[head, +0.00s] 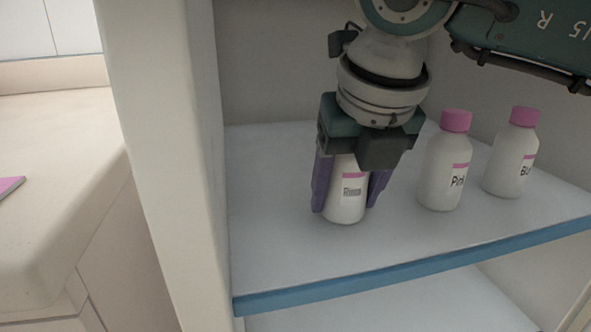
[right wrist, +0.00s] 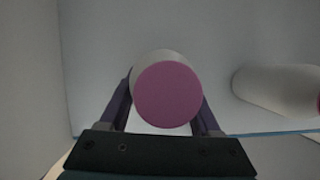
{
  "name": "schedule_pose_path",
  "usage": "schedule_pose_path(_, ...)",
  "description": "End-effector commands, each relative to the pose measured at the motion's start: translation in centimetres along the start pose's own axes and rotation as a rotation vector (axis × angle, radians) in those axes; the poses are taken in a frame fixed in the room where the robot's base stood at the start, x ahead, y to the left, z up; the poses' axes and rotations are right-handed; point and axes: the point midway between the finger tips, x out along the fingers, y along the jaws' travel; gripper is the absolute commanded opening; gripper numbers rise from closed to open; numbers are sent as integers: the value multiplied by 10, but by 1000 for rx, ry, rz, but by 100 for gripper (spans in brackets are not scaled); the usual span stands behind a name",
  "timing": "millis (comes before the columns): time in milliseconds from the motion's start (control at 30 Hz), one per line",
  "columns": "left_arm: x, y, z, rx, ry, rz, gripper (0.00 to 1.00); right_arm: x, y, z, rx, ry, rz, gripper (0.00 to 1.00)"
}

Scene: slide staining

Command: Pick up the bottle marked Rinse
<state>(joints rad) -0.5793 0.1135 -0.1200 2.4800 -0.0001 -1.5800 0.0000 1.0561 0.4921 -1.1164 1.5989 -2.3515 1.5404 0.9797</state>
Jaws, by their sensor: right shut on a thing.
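The bottle marked Rinse (head: 346,203) is white and stands upright on the shelf, its label facing out. My right gripper (head: 346,195) comes down over it from above, with one purple finger on each side, shut on the bottle's body. The gripper hides the bottle's top in the head view. In the right wrist view its round pink cap (right wrist: 168,95) sits between the two fingers of the gripper (right wrist: 166,100). My left gripper is not in view.
A white bottle marked "Pink" (head: 443,185) stands close to the right, and another with a partly hidden label starting "Bl" (head: 508,165) stands farther right. The shelf (head: 290,265) has a blue front edge. A cabinet side wall (head: 165,150) rises at left.

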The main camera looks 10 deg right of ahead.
Motion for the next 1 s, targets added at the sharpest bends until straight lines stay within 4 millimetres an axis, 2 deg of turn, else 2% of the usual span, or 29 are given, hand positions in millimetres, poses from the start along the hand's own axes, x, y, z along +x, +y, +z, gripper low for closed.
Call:
schedule_pose_path(33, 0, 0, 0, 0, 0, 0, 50, 0, 0, 0, 0, 0, 0, 19)
schedule_pose_path(200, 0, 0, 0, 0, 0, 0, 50, 0, 0, 0, 0, 0, 0, 0)
schedule_pose_path(467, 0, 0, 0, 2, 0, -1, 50, -1, 0, 1, 0, -1, 0, 0)
schedule_pose_path(667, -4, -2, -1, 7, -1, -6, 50, -16, 0, 8, 1, -4, 1, 0)
schedule_pose_path(1000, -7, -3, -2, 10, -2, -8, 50, -33, 0, -38, -4, -1, 1, 0)
